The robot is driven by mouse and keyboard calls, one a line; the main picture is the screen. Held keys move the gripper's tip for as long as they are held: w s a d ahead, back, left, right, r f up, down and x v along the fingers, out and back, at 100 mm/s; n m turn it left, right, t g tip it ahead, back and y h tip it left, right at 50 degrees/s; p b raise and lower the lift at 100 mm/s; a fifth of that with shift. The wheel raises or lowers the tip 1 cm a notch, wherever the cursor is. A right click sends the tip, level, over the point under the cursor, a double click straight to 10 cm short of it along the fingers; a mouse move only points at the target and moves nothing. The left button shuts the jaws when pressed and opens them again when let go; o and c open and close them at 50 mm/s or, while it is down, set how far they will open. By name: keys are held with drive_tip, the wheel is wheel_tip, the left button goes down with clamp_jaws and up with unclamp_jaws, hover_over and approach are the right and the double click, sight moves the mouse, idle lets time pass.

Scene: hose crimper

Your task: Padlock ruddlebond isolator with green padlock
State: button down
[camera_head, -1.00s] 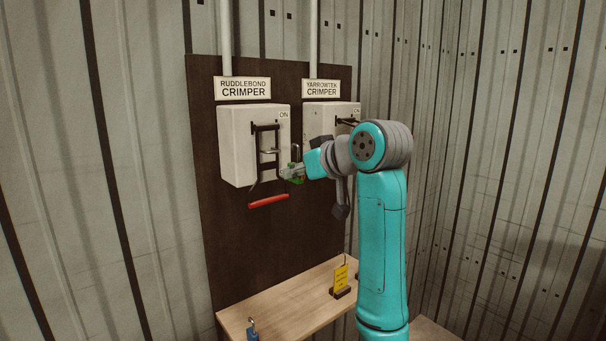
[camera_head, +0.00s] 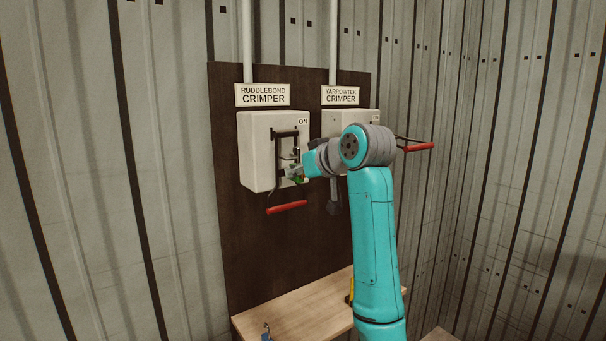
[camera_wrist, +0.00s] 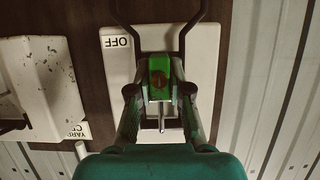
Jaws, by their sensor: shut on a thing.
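The ruddlebond isolator is a pale box (camera_head: 257,150) under its name sign (camera_head: 262,94). Its lever with a red grip (camera_head: 287,208) points down. The wrist view shows this box (camera_wrist: 118,85) upside down, with OFF uncovered. My gripper (camera_head: 298,177) is at the lower right of the box front. In the wrist view, my gripper (camera_wrist: 160,92) is shut on the green padlock (camera_wrist: 159,72), holding it between both fingers. A metal shackle (camera_wrist: 162,118) shows beyond the padlock body. I cannot tell whether the shackle passes through the isolator's bracket.
The yarrowtek isolator (camera_head: 341,122) is close on the right, partly behind my arm. Its red-gripped lever (camera_head: 418,147) sticks outward. Below is a wooden shelf (camera_head: 300,315) with a blue padlock (camera_head: 266,332) and a yellow item (camera_head: 351,290) half hidden by my arm.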

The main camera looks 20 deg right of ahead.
drive_tip(key=shift+w+a, duration=0.2)
drive_tip(key=shift+w, duration=0.4)
drive_tip(key=shift+w+f, duration=0.1)
drive_tip(key=shift+w, duration=0.1)
drive_tip(key=shift+f, duration=0.75)
drive_tip(key=c, duration=1)
unclamp_jaws()
drive_tip(key=shift+s, duration=0.15)
